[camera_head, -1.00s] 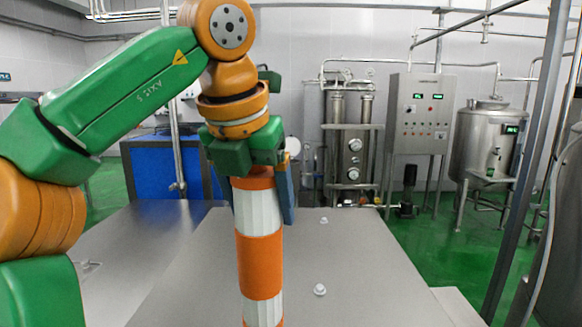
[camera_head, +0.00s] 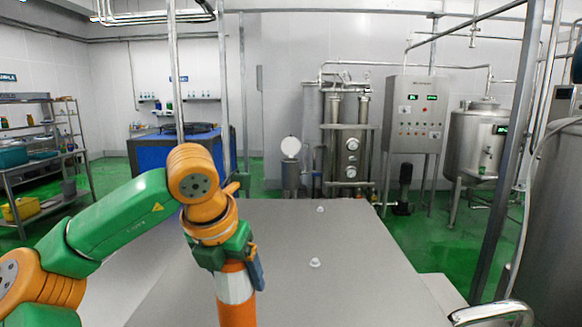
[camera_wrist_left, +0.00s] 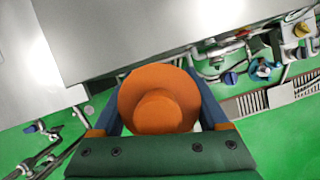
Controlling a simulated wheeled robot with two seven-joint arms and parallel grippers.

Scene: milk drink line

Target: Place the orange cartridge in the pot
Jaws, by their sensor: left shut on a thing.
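The orange cartridge (camera_head: 236,288) is a tall cylinder with orange and white bands. My left gripper (camera_head: 232,262) is shut on its upper end and holds it nearly upright; its lower part runs out of the head view. In the left wrist view the cartridge's round orange end (camera_wrist_left: 158,100) sits between the two blue fingers of the gripper (camera_wrist_left: 160,118). A small steel vessel with a round white top (camera_head: 290,150) stands beyond the table; I cannot tell whether it is the pot. My right gripper is not in view.
A grey table (camera_head: 320,230) bears two small white knobs (camera_head: 315,262) and is otherwise mostly clear. Behind it stand a filter unit (camera_head: 350,150), a control cabinet (camera_head: 415,120) and a steel tank (camera_head: 475,145). A steel post (camera_head: 515,150) and a curved rail (camera_head: 490,315) are at right.

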